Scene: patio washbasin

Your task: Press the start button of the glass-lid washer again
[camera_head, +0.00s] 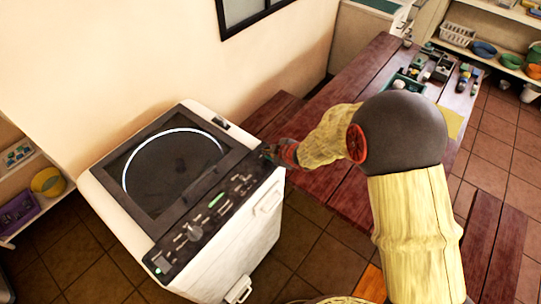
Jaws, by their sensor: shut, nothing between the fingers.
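The glass-lid washer (252,244) is a white top-loader at the left centre. Its dark glass lid (172,165) is down, with a bright white ring showing in it. The dark control panel (205,222) runs along the lid's front edge, with several knobs and buttons and a small green strip. I cannot tell which one is the start button. My gripper (270,152) is shut and empty at the panel's far right end. It hides that corner, and I cannot tell whether its tips touch the panel.
A dark red wooden table (340,95) with several small items stands behind my arm. Shelves with bowls and a white basket (457,34) are at the top right. A shelf with a yellow bowl (48,181) is at the left. Tiled floor (310,240) lies open before the washer.

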